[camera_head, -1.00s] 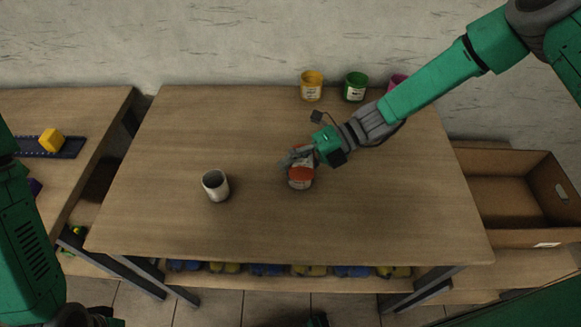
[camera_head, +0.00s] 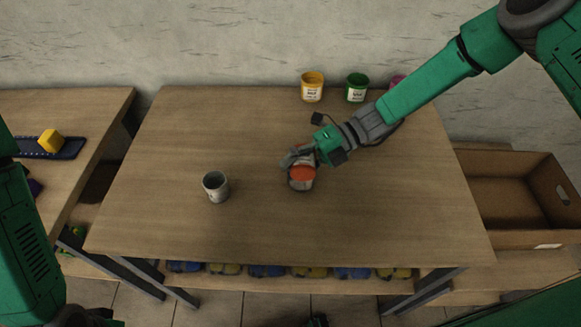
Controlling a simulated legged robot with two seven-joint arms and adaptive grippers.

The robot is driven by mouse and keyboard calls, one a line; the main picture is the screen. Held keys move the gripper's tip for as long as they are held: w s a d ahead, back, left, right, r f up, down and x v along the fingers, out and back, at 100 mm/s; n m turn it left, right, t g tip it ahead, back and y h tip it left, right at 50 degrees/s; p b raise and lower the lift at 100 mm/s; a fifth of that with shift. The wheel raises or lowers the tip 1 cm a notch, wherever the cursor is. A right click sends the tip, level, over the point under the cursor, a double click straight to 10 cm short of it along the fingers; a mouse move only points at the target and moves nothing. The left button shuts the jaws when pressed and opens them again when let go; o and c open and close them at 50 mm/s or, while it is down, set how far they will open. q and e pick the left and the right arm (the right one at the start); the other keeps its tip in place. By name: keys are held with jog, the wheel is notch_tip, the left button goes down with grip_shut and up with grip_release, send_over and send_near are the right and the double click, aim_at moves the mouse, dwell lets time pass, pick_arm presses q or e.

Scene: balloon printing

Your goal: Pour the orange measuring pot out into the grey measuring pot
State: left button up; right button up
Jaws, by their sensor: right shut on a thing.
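The orange measuring pot (camera_head: 302,175) is near the middle of the table, with an orange top and a pale lower part. My right gripper (camera_head: 297,160) is shut on it from the upper right, and its fingers hide the pot's far side. The pot looks roughly upright; I cannot tell whether it touches the table. The grey measuring pot (camera_head: 216,187) stands upright on the table to the left, apart from the gripper, its open mouth facing up. My left arm shows at the left edge, but its gripper is not clearly visible.
A yellow pot (camera_head: 312,87), a green pot (camera_head: 356,88) and a partly hidden pink pot (camera_head: 398,82) stand along the table's back edge. A cardboard box (camera_head: 545,236) is at the right. The wooden table (camera_head: 170,130) is clear around the grey pot.

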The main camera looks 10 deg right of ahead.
jog(key=shift+d+f+m, duration=0.2)
jog(key=shift+m, duration=0.1)
dwell(0.4)
jog(key=shift+w+a+r, duration=0.1)
jog(key=shift+a+r, duration=0.1)
jog(key=shift+r, duration=0.35)
dwell(0.5)
jog(key=shift+w+r+m+g+y+b, duration=0.25)
jog(key=shift+m+g+y+b, duration=0.25)
jog(key=shift+m, duration=0.2)
jog(key=shift+w+r+m+g+y+b, duration=0.25)
jog(key=shift+m+g+y+b, duration=0.2)
jog(key=shift+m, duration=0.25)
jog(key=shift+c, duration=0.2)
dwell(2.1)
jog(key=shift+s, duration=0.1)
jog(key=shift+c, duration=0.2)
dwell(1.8)
jog(key=shift+s+a+f+n+t+h+p, duration=0.15)
jog(key=shift+n+t+h+p, duration=0.15)
jog(key=shift+n+p, duration=0.15)
jog(key=shift+s+d+f+n+t+h+p, duration=0.15)
jog(key=shift+n+h+p, duration=0.1)
jog(key=shift+n+p, duration=0.2)
